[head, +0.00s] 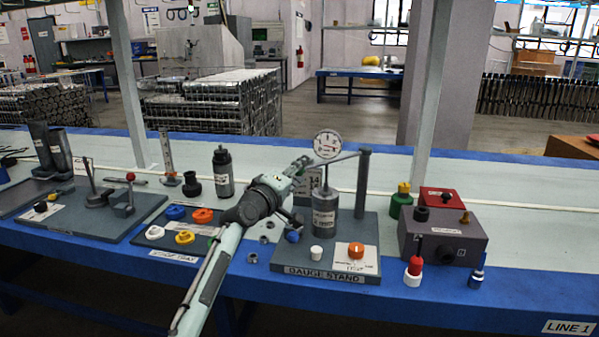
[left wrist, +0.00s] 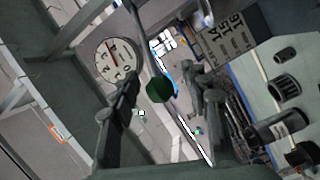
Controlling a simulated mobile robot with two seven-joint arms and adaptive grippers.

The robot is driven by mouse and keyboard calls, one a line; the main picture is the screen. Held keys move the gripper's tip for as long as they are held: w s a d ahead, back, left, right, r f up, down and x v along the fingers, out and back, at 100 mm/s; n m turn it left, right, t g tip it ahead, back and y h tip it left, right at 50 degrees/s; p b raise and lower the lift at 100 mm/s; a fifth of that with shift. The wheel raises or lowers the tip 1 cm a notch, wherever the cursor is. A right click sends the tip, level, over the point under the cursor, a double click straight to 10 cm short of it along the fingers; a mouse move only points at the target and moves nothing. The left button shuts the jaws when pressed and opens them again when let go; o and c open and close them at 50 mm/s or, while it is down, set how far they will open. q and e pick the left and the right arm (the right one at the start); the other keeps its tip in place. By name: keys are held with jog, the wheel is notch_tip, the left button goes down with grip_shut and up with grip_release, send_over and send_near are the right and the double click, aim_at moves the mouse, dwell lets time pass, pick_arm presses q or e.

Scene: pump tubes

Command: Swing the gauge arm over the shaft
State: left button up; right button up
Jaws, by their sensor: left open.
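The gauge stand (head: 303,272) is a dark grey plate with an upright post (head: 363,185). A thin gauge arm (head: 346,156) runs left from the post to a round white dial gauge (head: 327,144), which also shows in the left wrist view (left wrist: 118,60). Below the gauge stands a grey cylinder (head: 325,215) with a thin shaft (head: 326,178) on top. My left gripper (head: 302,166) is open just left of the dial. In the left wrist view its fingers (left wrist: 165,106) lie either side of a dark green round knob (left wrist: 158,89). Contact cannot be told.
A tray of coloured rings (head: 184,237) lies left of my arm. A grey box (head: 440,238) and red-tipped tool (head: 414,268) stand right. A dark bottle (head: 223,172) stands behind.

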pick_arm(q)
jog(key=shift+r, duration=0.1)
jog(key=v, duration=1.2)
jog(key=s+a+f+m+g+y, duration=0.1)
jog(key=s+a+f+g+y, duration=0.2)
jog(key=f, duration=0.7)
jog(key=s+a+f+m+g+y, duration=0.15)
jog(key=s+a+f, duration=0.35)
jog(key=f, duration=0.5)
jog(key=s+a+f+m+g+y, duration=0.15)
jog(key=s+f, duration=0.35)
jog(key=f, duration=0.5)
jog(key=s+a+f+m+g+y, duration=0.1)
jog(key=s+a+f+g, duration=0.1)
jog(key=s+a+f, duration=0.3)
jog(key=s+a+f+m+g+y, duration=0.2)
jog(key=s+a+f, duration=0.3)
jog(key=s, duration=0.7)
jog(key=s+a+f+m+g+y, duration=0.1)
jog(key=s+a+f+g, duration=0.1)
jog(key=s+a+f, duration=0.3)
jog(key=s+f, duration=0.2)
jog(key=s, duration=0.2)
jog(key=shift+s+f+m+y, duration=0.25)
jog(key=shift+m+y, duration=0.15)
